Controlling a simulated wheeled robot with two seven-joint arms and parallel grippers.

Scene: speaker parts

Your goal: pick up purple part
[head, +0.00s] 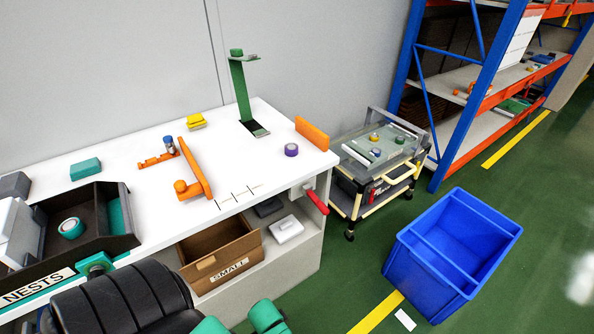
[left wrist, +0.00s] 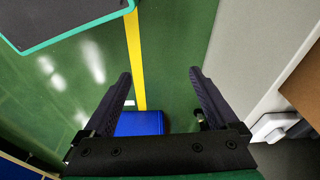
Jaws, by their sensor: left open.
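The purple part (head: 291,150) is a small round piece with a pale top. It sits on the white workbench (head: 270,120) near its right end, in front of an orange upright plate (head: 312,133). Nothing touches it. My left gripper (left wrist: 160,76) shows in the left wrist view, open, with nothing between its fingers. It points down over the green floor beside the bench, away from the purple part, which that view does not show. Neither gripper shows in the head view.
An orange fixture (head: 197,170), a green stand (head: 240,90), a yellow block (head: 196,121) and a teal block (head: 85,169) stand on the bench. A black NESTS bin (head: 120,243) is at left. A blue crate (head: 420,275) and a cart (head: 350,190) stand to the right.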

